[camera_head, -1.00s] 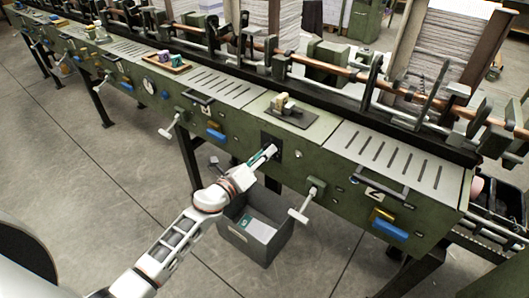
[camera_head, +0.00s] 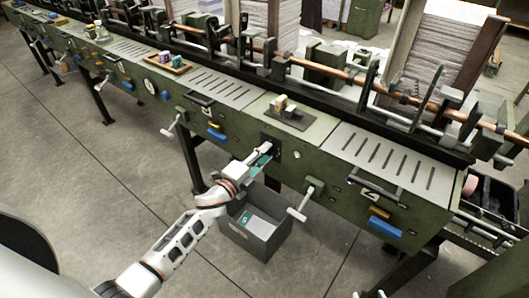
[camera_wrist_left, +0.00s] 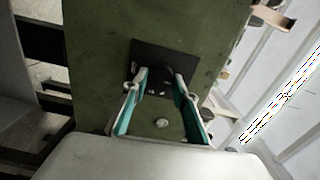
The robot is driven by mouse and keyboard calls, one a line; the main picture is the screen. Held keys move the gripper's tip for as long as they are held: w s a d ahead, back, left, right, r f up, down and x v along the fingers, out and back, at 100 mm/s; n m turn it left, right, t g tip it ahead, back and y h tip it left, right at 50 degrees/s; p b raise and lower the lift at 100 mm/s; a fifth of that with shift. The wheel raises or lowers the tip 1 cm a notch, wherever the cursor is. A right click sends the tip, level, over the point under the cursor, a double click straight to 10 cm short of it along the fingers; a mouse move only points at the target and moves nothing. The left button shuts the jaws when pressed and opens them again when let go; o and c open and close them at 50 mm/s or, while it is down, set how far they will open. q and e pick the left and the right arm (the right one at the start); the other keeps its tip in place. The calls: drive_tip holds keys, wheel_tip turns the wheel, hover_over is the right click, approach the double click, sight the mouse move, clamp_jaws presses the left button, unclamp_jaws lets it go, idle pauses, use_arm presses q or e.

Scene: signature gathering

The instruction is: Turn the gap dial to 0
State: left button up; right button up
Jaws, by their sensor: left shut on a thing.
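The gap dial appears to be the dark knob on a black square plate (camera_head: 276,141) on the green machine's front. In the left wrist view the knob (camera_wrist_left: 157,83) sits between my fingertips, in front of its black plate (camera_wrist_left: 176,60). My left gripper (camera_head: 268,150) reaches it from the front, its teal-lined fingers on either side of the knob. It also shows in the left wrist view (camera_wrist_left: 159,79), shut on the knob. The dial's marks and setting are too small or hidden to read. My right gripper is not in view.
A grey open bin (camera_head: 254,233) with papers stands on the floor below my left arm. A crank handle (camera_head: 303,201) juts out right of the dial, another (camera_head: 173,125) to the left. Blue blocks line the front.

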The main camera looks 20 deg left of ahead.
use_arm(q)
drive_tip(key=shift+n, duration=0.6)
drive_tip(key=o, duration=1.1)
drive_tip(key=v, duration=1.2)
drive_tip(key=shift+s, duration=0.1)
